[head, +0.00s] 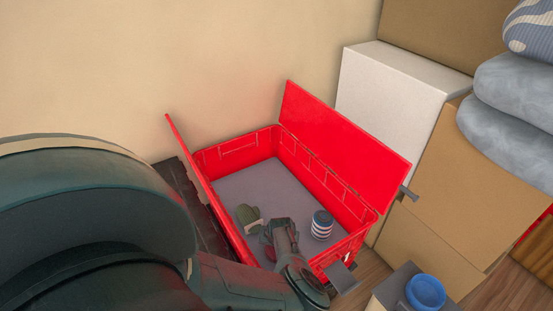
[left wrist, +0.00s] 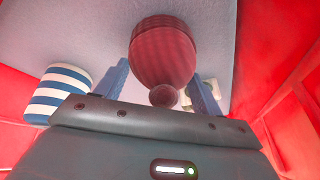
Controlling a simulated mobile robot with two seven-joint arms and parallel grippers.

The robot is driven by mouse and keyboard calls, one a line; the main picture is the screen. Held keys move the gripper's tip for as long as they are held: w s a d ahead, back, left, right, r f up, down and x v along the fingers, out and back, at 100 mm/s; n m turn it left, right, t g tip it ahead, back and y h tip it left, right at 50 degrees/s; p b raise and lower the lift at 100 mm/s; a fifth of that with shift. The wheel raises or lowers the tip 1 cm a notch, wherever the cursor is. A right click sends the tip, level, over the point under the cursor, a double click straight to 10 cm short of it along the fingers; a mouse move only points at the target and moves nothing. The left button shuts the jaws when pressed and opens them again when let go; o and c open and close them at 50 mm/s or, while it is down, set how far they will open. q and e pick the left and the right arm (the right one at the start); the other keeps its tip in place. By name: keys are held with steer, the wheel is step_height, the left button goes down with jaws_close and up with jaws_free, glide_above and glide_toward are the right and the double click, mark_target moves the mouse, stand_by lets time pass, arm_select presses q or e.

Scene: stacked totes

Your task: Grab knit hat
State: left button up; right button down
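A dark red ribbed knit hat (left wrist: 162,52) with a round pompom lies on the grey floor of the red tote in the left wrist view. Its pompom end points toward my left gripper (left wrist: 160,85), whose two blue fingers stand apart on either side of that end, with gaps visible. In the head view my left gripper (head: 277,230) reaches down into the open red tote (head: 222,158). The hat is mostly hidden by my arm there. My right gripper is in neither view.
A blue-and-white striped cylinder (head: 321,226) stands right of my gripper in the head view. An olive item (head: 248,216) lies to its left. The raised red lid (head: 340,135) borders the right side, near stacked boxes (head: 465,185). The tote's back floor is clear.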

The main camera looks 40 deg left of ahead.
arm_select(q)
steer(key=c, duration=0.5)
steer(key=shift+c, duration=0.2)
